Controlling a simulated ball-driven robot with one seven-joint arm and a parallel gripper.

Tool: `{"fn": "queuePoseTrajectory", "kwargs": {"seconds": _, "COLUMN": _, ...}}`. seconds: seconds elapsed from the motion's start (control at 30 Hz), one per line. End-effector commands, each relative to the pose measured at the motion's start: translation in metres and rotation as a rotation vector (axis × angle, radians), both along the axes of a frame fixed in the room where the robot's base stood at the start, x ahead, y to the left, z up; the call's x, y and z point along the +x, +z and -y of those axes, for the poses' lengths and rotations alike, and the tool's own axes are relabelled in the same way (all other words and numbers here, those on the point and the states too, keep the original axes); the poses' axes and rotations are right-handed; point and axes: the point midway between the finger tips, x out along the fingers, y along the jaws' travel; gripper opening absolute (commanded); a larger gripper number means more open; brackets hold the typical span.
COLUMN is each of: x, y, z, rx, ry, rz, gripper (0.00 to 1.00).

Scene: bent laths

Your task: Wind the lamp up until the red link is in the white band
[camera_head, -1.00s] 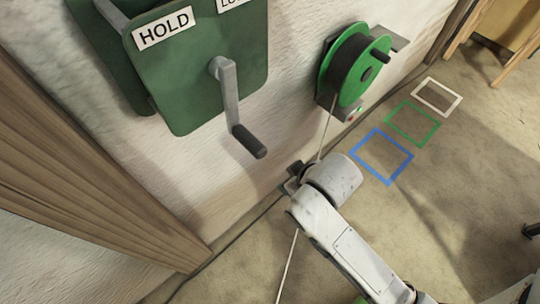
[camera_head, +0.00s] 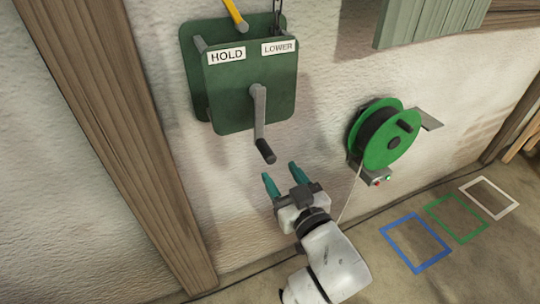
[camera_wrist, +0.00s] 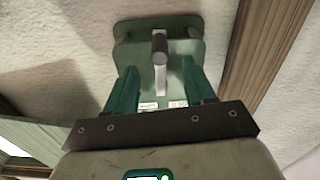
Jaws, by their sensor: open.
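A green winch box (camera_head: 232,92) is fixed to the wall, with HOLD (camera_head: 227,55) and LOWER (camera_head: 278,47) labels. Its grey crank (camera_head: 260,110) hangs down and ends in a black handle (camera_head: 265,151). A yellow lever (camera_head: 234,13) and a dark chain (camera_head: 276,20) show at its top. My gripper (camera_head: 281,172) is open and empty, its teal fingers just below the handle and apart from it. In the wrist view the handle (camera_wrist: 160,46) lies ahead, beyond the fingertips. I see no lamp, red link or white band.
A green cable reel (camera_head: 384,137) is on the wall to the right, with a pale cord running down. A grey-green panel (camera_head: 430,20) hangs upper right. Blue, green and white squares mark the floor.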

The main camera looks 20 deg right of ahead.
Motion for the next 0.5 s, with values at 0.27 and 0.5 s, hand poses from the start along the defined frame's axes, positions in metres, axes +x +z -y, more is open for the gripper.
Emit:
{"fn": "queuePoseTrajectory", "kwargs": {"seconds": 0.27, "x": 0.051, "y": 0.002, "z": 0.001, "rx": 0.000, "ry": -0.001, "rz": 0.000, "gripper": 0.54}}
{"fn": "queuePoseTrajectory", "kwargs": {"seconds": 0.5, "x": 0.084, "y": 0.000, "z": 0.001, "rx": 0.001, "ry": -0.002, "rz": -0.002, "gripper": 0.54}}
